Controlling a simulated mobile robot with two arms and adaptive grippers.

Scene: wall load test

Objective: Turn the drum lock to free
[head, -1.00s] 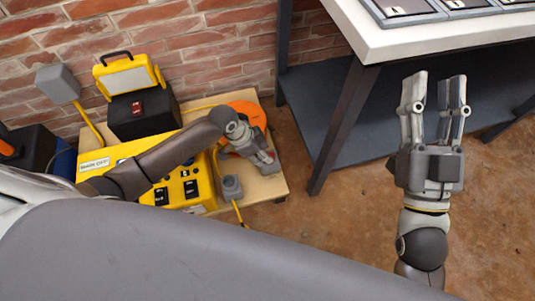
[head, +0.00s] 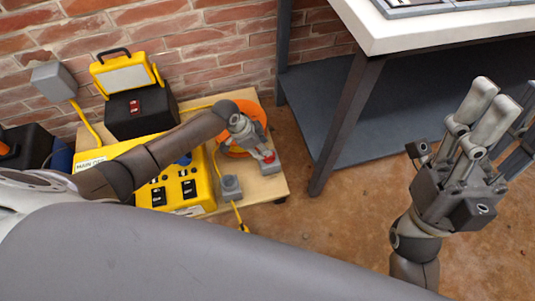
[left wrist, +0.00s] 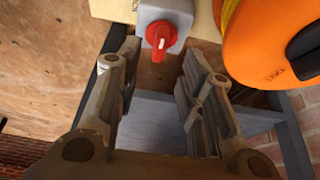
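The drum lock is a red rotary knob (left wrist: 162,38) on a small grey box (left wrist: 182,12), beside the orange drum (left wrist: 272,40). In the left wrist view the knob's handle points down, slightly left, and carries a white mark. In the head view the red knob (head: 268,156) shows just past my left gripper (head: 258,146). The left gripper (left wrist: 158,58) is open, its fingers on either side below the knob, with no clear contact. The orange drum (head: 258,113) is partly hidden by my arm. My right gripper (head: 507,106) is open and empty, away at the right.
A yellow switch panel (head: 205,190), a black box (head: 160,115) with a yellow lamp (head: 125,78), and a small grey box (head: 231,187) with a yellow cable stand around the wooden board (head: 270,188). A white-topped bench (head: 400,38) stands right. The floor between is clear.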

